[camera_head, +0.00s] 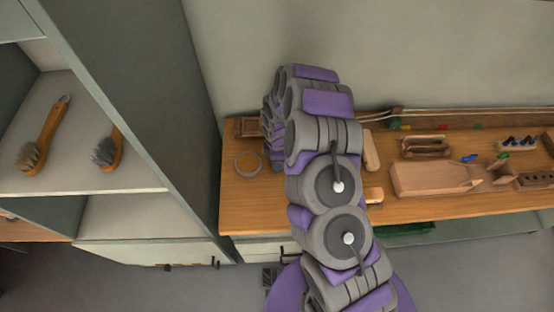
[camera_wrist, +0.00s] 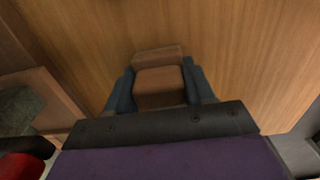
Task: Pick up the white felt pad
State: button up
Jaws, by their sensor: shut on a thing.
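In the wrist view my gripper (camera_wrist: 160,80) points down at the wooden bench top (camera_wrist: 235,50). Its two blue-grey fingers are shut on a small brown block-like thing (camera_wrist: 160,88), one finger on each side. A slightly lighter brown face of it, or of a second piece touching it, shows just beyond; I cannot tell which. I cannot make out a white felt pad in either view. In the head view my arm reaches over the left part of the bench (camera_head: 240,200) and hides my gripper and what it holds.
A wood-edged tray (camera_wrist: 62,105) lies left of my gripper. A round dish (camera_head: 248,163) lies left of my arm. A shelf unit with two brushes (camera_head: 45,135) stands left.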

jog(key=r, duration=0.3)
jog(key=shift+s+r+p, duration=0.3)
jog(key=shift+s+p, duration=0.05)
jog(key=s, duration=0.5)
jog(key=s+p, duration=0.1)
jog(key=s, duration=0.4)
jog(key=s+r, duration=0.1)
jog(key=s, duration=0.4)
jog(key=shift+s+r, duration=0.1)
jog(key=shift+s, duration=0.05)
jog(key=o, duration=0.6)
jog(key=c, duration=0.4)
